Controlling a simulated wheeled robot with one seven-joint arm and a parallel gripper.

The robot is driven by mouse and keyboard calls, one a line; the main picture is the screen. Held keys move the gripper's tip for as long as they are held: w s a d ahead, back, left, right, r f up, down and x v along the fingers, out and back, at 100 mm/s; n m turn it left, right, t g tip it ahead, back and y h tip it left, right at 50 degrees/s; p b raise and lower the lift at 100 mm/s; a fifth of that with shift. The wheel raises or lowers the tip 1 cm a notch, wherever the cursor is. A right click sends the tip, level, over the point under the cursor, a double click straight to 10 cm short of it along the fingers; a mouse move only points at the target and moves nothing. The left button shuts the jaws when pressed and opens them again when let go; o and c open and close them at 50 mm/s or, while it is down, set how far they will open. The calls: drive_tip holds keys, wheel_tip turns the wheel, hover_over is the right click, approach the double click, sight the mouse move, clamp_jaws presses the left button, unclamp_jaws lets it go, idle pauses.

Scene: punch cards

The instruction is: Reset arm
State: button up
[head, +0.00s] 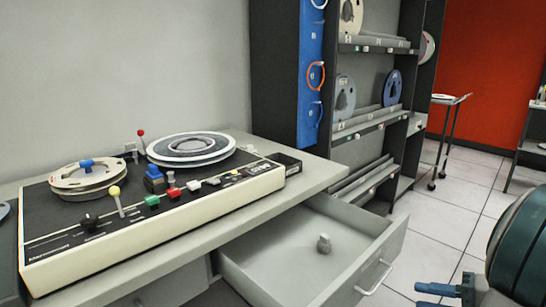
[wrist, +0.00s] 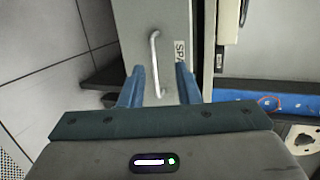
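My gripper (head: 447,290) is at the lower right of the head view, with blue fingers, beside the open drawer (head: 232,275) and apart from it. In the wrist view my gripper (wrist: 158,85) has its two blue fingers spread with a gap between them, and nothing is held. The drawer's handle (wrist: 154,62) shows beyond and between the fingers; it also shows in the head view (head: 375,277). The drawer is pulled out under the grey desk (head: 310,180).
A tape machine (head: 150,215) with reels and coloured levers stands on the desk. A dark shelf rack (head: 370,125) with reels stands behind, with a blue panel (head: 312,75) on its side. A wheeled cart (head: 447,130) stands at the back right. Tiled floor (head: 445,215) is open right of the drawer.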

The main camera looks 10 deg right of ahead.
drive_tip(key=s+a+r+n+g+h+p, duration=0.1)
drive_tip(key=a+r+n+g+h+p, duration=0.3)
drive_tip(key=a+r+g+p, duration=0.75)
drive_tip(key=a+r+n+t+h+p, duration=0.2)
drive_tip(key=a+r+h+p, duration=0.1)
drive_tip(key=a+r+p, duration=0.2)
drive_tip(key=s+a+r+n+t+h+p, duration=0.1)
drive_tip(key=a+r+n+t+h+p, duration=0.1)
drive_tip(key=r+p, duration=0.8)
drive_tip(key=a+n+h, duration=0.1)
drive_tip(key=a, duration=0.1)
drive_tip(key=shift+s+a+n+p, duration=0.2)
drive_tip(key=shift+a+n+p, duration=0.1)
drive_tip(key=shift+a+p, duration=0.1)
